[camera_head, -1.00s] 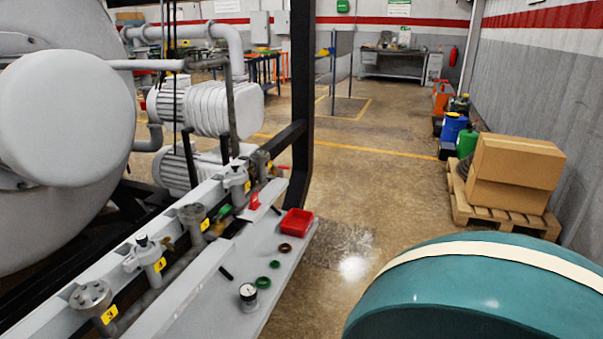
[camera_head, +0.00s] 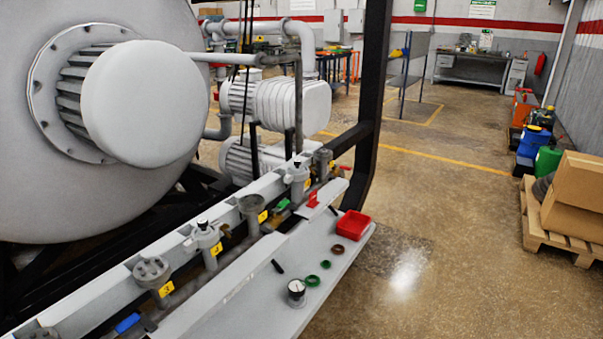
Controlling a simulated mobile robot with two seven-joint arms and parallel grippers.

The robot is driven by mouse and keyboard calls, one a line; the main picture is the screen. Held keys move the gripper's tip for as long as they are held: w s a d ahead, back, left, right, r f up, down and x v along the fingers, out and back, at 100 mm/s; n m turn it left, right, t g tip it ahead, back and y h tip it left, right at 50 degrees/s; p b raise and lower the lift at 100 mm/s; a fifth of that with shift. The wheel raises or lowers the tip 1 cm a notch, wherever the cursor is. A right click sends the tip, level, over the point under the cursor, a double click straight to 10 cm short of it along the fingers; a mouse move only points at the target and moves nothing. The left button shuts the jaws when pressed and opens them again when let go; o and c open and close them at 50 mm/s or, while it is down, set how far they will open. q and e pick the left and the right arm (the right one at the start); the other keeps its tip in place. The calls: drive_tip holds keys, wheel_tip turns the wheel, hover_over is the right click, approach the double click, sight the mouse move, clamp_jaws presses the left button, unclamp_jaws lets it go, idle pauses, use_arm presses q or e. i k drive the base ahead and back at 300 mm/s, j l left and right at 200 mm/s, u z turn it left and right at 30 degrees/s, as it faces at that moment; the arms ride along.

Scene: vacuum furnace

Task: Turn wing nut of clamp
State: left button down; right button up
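No clamp or wing nut can be told apart at this distance. A grey rail (camera_head: 104,291) with several metal pipe fittings runs from the lower left toward the middle. The fittings include a flanged one (camera_head: 152,273), a capped one (camera_head: 205,238), a cup-shaped one (camera_head: 251,208) and a farther one (camera_head: 297,175), with yellow number tags beside them. On the grey shelf (camera_head: 235,310) in front lie a small round gauge (camera_head: 296,291), a green ring (camera_head: 313,281), a smaller green ring (camera_head: 325,264) and a brown ring (camera_head: 337,249). Neither of my grippers is in view.
A red tray (camera_head: 352,225) sits at the shelf's far end. The large grey furnace vessel (camera_head: 40,190) fills the left, and a black frame post (camera_head: 373,70) stands beyond the rail. A pallet (camera_head: 545,236) with cardboard boxes (camera_head: 578,195) is at right. The floor between is clear.

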sight(289, 177)
drive_tip(key=u, duration=0.5)
drive_tip(key=i+l+u, duration=0.1)
drive_tip(key=l+u, duration=0.25)
drive_tip(key=i+l+u, duration=0.1)
drive_tip(key=u, duration=0.25)
drive_tip(key=l+u, duration=0.3)
drive_tip(key=l, duration=0.15)
drive_tip(key=l+u, duration=0.35)
drive_tip(key=l, duration=0.75)
drive_tip(key=i, duration=0.05)
